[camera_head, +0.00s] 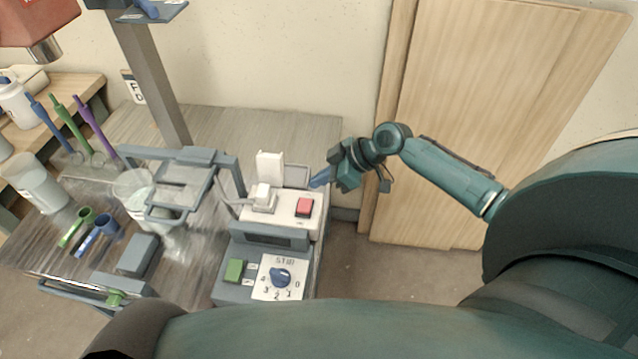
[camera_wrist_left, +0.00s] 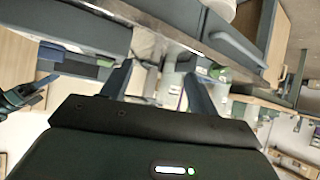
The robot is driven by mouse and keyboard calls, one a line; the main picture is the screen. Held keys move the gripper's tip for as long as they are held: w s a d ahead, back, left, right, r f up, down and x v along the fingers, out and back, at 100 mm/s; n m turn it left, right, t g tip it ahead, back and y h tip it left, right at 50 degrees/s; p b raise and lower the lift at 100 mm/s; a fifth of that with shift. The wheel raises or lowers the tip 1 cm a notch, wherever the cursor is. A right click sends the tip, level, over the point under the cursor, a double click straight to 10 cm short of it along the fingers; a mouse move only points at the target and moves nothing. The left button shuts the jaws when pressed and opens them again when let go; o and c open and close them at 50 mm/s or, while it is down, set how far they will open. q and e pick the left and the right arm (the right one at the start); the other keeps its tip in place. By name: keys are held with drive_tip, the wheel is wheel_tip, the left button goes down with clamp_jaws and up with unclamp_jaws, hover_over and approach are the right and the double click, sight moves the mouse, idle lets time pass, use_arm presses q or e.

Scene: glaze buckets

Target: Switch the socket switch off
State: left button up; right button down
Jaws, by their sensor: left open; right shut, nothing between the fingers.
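The red socket switch (camera_head: 305,207) sits on top of a white socket box (camera_head: 285,215) at the right end of the bench. A white plug (camera_head: 263,198) stands in the socket left of the switch, with a raised white flap (camera_head: 269,166) behind it. My right gripper (camera_head: 318,181) is shut and empty. Its blue fingertips are just behind and right of the switch, apart from it in the picture; their height above the box is hard to tell. My left gripper (camera_wrist_left: 158,88) shows only in the left wrist view, open, with nothing held between its fingers.
In front of the socket box is a control box with a blue dial (camera_head: 281,277) and a green button (camera_head: 234,271). A grey frame (camera_head: 185,180) over a bucket stands to the left. A wooden door (camera_head: 480,120) is behind my right arm.

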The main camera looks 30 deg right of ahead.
use_arm(q)
drive_tip(key=shift+w+a+b, duration=0.1)
drive_tip(key=shift+w+b, duration=0.2)
drive_tip(key=shift+b, duration=0.05)
use_arm(e)
drive_tip(key=v, duration=0.7)
drive_tip(key=shift+d+r, duration=0.15)
drive_tip(key=shift+r, duration=0.1)
drive_tip(key=shift+w, duration=0.1)
